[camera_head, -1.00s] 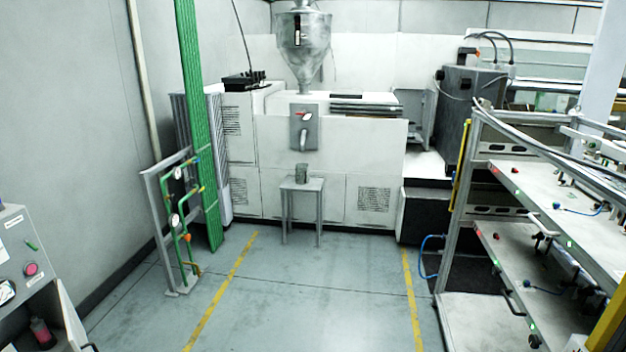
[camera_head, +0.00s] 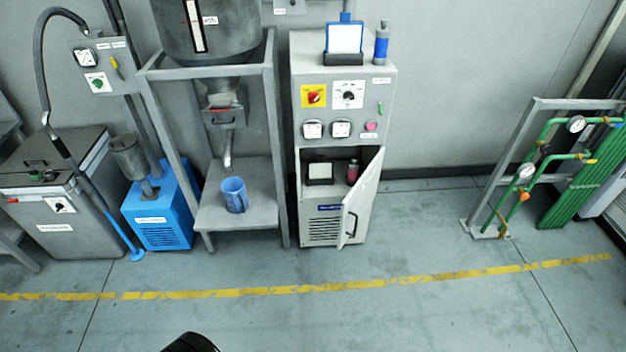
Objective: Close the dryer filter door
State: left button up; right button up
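The dryer cabinet (camera_head: 345,80) is a grey upright unit against the wall, with gauges and knobs on its front. Its filter door (camera_head: 362,198) stands open, swung outward to the right on its right edge, with a dark handle near its lower end. Inside the open compartment are a small dark-framed white item (camera_head: 320,172) and a small pink-red bottle (camera_head: 353,171). A dark rounded part at the bottom edge seems to be mine, but I cannot tell which part. Neither gripper can be made out.
Left of the cabinet, a metal stand (camera_head: 262,215) holds a hopper and a blue mug (camera_head: 234,194). A blue unit (camera_head: 165,215) and grey bin (camera_head: 75,215) stand further left. Green piping on a frame (camera_head: 480,228) is at right. The floor before the cabinet is clear, crossed by a yellow line (camera_head: 330,287).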

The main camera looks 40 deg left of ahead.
aim_at(355, 205)
jog(key=u, duration=0.55)
jog(key=i, duration=0.85)
jog(key=u, duration=0.45)
